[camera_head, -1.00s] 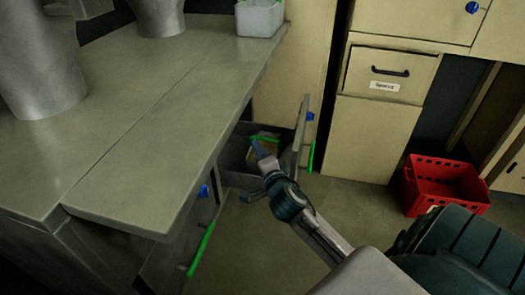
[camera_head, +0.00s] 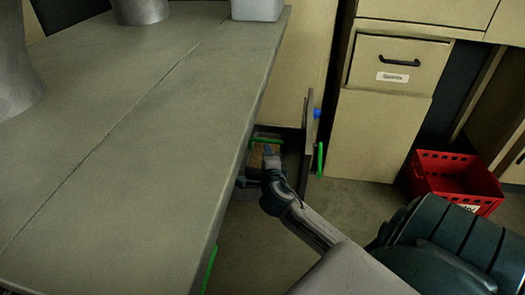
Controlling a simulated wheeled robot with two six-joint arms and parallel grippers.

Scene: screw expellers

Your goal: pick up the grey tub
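A light grey tub (camera_head: 258,10) stands on the far right end of the grey counter (camera_head: 130,160), cut off by the top edge of the view. My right gripper (camera_head: 256,168) is below and nearer than this tub, at an open drawer beside the counter. Its two fingers look spread apart, with nothing seen between them. One finger overlaps a brownish thing (camera_head: 257,157) inside the drawer. I cannot tell whether they touch. My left gripper is not in view.
The open drawer's front panel (camera_head: 307,140) stands close to the right of my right gripper. A red crate (camera_head: 455,178) is on the floor at the right. Beige cabinets (camera_head: 380,135) stand behind. The near counter top is clear.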

